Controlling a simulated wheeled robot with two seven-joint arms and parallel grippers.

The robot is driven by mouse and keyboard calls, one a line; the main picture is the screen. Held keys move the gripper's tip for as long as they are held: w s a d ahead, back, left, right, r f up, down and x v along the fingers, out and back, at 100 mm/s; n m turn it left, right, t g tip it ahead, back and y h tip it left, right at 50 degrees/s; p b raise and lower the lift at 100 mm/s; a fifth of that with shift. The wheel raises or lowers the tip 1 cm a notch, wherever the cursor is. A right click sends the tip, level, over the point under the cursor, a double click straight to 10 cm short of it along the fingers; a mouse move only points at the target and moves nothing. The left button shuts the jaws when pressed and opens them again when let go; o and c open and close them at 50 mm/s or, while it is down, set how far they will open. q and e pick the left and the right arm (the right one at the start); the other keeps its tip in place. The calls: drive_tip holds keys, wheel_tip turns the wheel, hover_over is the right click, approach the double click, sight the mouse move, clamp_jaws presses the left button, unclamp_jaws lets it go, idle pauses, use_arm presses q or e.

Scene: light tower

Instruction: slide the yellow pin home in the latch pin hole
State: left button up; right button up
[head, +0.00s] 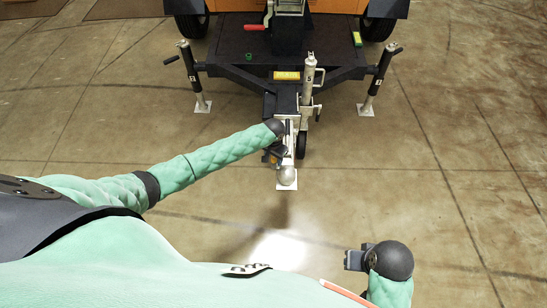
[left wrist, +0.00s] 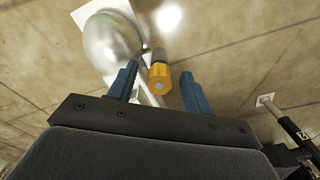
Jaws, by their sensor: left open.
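In the left wrist view the yellow pin (left wrist: 159,77) lies between the two blue fingers of my left gripper (left wrist: 160,71), with a gap on each side. The fingers are open and not closed on it. Its yellow end faces the camera and a grey part shows beyond it. In the head view my left gripper (head: 272,156) is at the left side of the trailer's tow coupler (head: 287,175). The rounded silver coupler end also shows in the left wrist view (left wrist: 110,38). I cannot make out the latch pin hole. My right gripper (head: 355,259) is low at the right, apart from the trailer; its jaw opening is unclear.
The jockey stand (head: 309,80) rises just right of the drawbar. Outrigger legs stand at the left (head: 194,75) and right (head: 378,80). A yellow block (head: 286,75) sits on the black frame. A red-handled part (head: 255,27) lies farther back. The concrete floor in front is clear.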

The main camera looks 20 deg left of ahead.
use_arm(q)
drive_tip(key=shift+r, duration=0.1)
wheel_tip(320, 180, up, 6)
drive_tip(key=shift+r+b, duration=0.1)
drive_tip(key=shift+b, duration=0.35)
drive_tip(key=shift+r, duration=0.7)
use_arm(e)
drive_tip(key=shift+f, duration=0.5)
drive_tip(key=shift+w, duration=0.1)
